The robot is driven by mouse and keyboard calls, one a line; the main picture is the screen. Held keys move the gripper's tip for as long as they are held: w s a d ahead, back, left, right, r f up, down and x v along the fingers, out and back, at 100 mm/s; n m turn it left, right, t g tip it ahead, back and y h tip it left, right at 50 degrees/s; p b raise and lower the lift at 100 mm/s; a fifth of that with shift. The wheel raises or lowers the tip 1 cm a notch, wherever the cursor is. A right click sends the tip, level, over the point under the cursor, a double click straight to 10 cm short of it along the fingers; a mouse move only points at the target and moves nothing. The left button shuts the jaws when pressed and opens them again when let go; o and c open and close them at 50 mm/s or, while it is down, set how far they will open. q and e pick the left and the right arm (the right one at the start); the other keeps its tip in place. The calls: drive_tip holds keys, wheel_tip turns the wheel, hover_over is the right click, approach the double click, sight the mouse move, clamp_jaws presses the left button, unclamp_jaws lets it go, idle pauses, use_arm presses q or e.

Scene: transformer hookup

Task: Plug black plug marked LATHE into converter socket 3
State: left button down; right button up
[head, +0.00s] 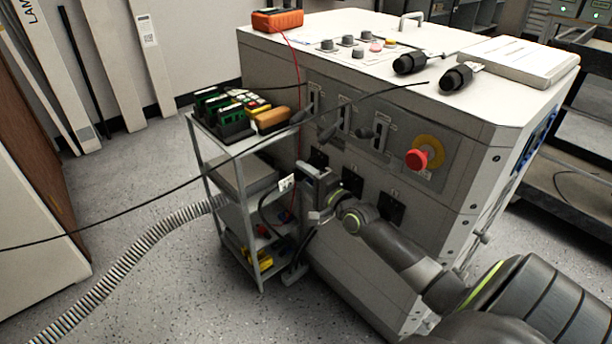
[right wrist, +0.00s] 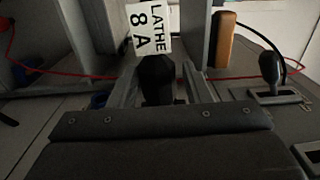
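The black plug (right wrist: 158,78), with a white tag (right wrist: 150,30) reading LATHE 8 A, sits between the fingers of my right gripper (right wrist: 160,88), which look closed on it. In the head view my right gripper (head: 314,186) is at the converter's front face, low by the left and middle sockets. The tag (head: 287,183) shows just left of it; the plug is mostly hidden there. The converter (head: 285,75) is a large pale cabinet with a row of black sockets: left (head: 318,159), middle (head: 352,181) and right (head: 392,207). Their numbers are not legible. My left gripper is not in view.
A grey shelf cart (head: 205,160) with green and black items stands against the converter's left side. A red emergency button (head: 417,160) sits above the right socket. Black cables and a red wire cross the front. Two black connectors (head: 455,78) lie on top.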

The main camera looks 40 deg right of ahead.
drive_tip(key=shift+c, duration=0.4)
drive_tip(key=shift+a, duration=0.1)
drive_tip(key=c, duration=0.6)
drive_tip(key=shift+c, duration=0.2)
drive_tip(key=shift+d, duration=0.25)
drive_tip(key=shift+d, duration=0.1)
idle(0.8)
drive_tip(key=shift+r, duration=0.1)
